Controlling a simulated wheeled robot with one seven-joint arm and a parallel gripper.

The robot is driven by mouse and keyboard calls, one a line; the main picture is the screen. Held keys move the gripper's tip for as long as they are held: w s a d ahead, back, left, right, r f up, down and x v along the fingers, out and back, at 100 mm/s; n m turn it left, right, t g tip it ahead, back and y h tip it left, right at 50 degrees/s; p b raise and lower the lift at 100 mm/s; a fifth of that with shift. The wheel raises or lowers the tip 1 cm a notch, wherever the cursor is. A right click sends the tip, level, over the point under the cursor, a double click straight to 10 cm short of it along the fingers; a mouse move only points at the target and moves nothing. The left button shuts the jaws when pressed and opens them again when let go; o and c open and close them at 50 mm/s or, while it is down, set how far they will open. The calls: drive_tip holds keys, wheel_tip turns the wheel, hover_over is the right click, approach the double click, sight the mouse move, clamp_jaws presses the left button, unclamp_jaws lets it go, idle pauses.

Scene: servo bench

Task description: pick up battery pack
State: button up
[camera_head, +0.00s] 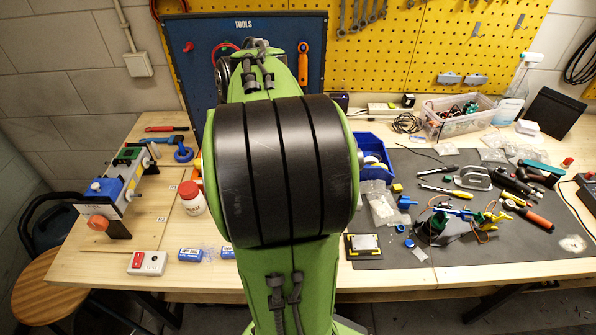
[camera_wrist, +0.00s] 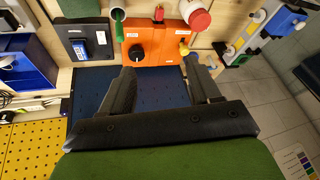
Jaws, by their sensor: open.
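Two small blue packs with white labels, which look like battery packs, lie near the table's front edge in the head view: one (camera_head: 190,254) in the open, one (camera_head: 228,252) partly behind my arm. In the wrist view a small blue block (camera_wrist: 79,48) sits on a dark unit (camera_wrist: 90,35) beside an orange box; I cannot tell if this is the battery pack. My gripper (camera_wrist: 160,72) is open and empty in the wrist view, its fingers pointing toward the orange box (camera_wrist: 150,45).
A red-lidded white bottle (camera_head: 192,198) and a servo rig (camera_head: 115,190) stand on the left. A white switch box (camera_head: 147,263) lies near the front edge. Blue bins (camera_head: 372,155) and a cluttered dark mat (camera_head: 470,235) are right of my arm. The tool board (camera_head: 220,60) stands behind.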

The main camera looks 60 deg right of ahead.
drive_tip(key=s+d+f+m+g+h+b, duration=0.15)
drive_tip(key=s+d+f, duration=0.25)
drive_tip(key=d, duration=0.5)
drive_tip(key=s+d+f+m+g+h+b, duration=0.1)
drive_tip(key=s+d+f+m, duration=0.15)
drive_tip(key=d+f, duration=0.45)
drive_tip(key=shift+y, duration=0.25)
drive_tip(key=d+f, duration=0.1)
drive_tip(key=f, duration=0.1)
drive_tip(key=d+f, duration=0.2)
drive_tip(key=w+d+f+b, duration=0.1)
drive_tip(key=d+f, duration=0.1)
drive_tip(key=shift+f, duration=0.3)
drive_tip(key=x, duration=0.5)
drive_tip(key=shift+d+f+b, duration=0.3)
drive_tip(key=shift+b, duration=0.05)
drive_tip(key=shift+a+r, duration=0.1)
drive_tip(key=shift+c, duration=1)
clamp_jaws()
